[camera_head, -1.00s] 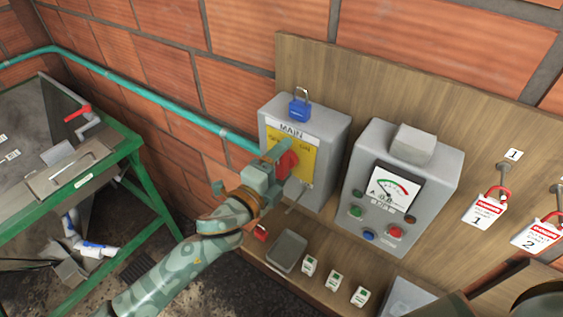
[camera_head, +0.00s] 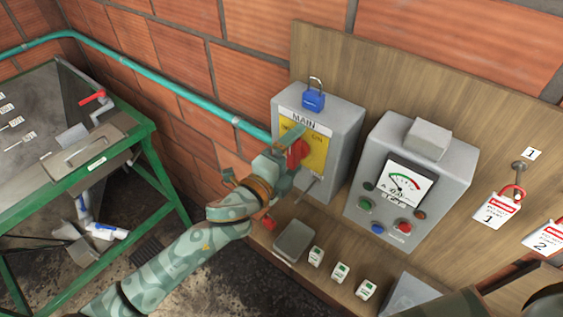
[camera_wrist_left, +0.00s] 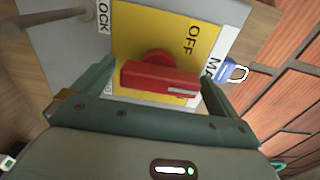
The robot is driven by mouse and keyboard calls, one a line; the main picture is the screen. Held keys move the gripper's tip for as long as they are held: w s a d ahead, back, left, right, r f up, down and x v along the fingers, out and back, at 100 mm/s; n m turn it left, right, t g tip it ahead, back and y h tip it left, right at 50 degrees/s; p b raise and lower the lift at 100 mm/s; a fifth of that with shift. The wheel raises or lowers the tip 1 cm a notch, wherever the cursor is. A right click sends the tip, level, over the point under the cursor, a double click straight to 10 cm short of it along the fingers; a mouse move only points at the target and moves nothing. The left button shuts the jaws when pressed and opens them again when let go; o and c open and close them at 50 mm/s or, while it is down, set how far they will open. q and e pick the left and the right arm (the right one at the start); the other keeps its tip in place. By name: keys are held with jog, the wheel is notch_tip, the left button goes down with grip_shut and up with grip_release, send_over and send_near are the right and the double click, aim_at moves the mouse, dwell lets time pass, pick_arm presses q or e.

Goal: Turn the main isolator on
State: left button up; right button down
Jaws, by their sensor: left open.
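The main isolator is a grey box (camera_head: 340,128) on the wooden board, with a MAIN label and a yellow plate (camera_head: 318,158). Its red rotary handle (camera_head: 299,152) is partly hidden by my left gripper (camera_head: 284,156) in the head view. In the left wrist view, the red handle (camera_wrist_left: 160,80) lies between the two spread fingers, with visible gaps at both sides. Its white mark points to the right there, towards the MAIN label side. The OFF word (camera_wrist_left: 192,40) is readable beside it. My right gripper is not in view.
A blue padlock (camera_head: 314,97) sits on top of the isolator box. A grey meter box (camera_head: 440,150) with buttons stands to its right. Tagged padlocks (camera_head: 496,208) hang further right. A shelf below holds a grey box (camera_head: 294,241) and small labelled blocks. A green-framed machine (camera_head: 150,130) stands left.

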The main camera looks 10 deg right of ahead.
pick_arm(q)
jog(key=b+v, duration=0.2)
jog(key=v, duration=1.4)
jog(key=shift+f, duration=0.1)
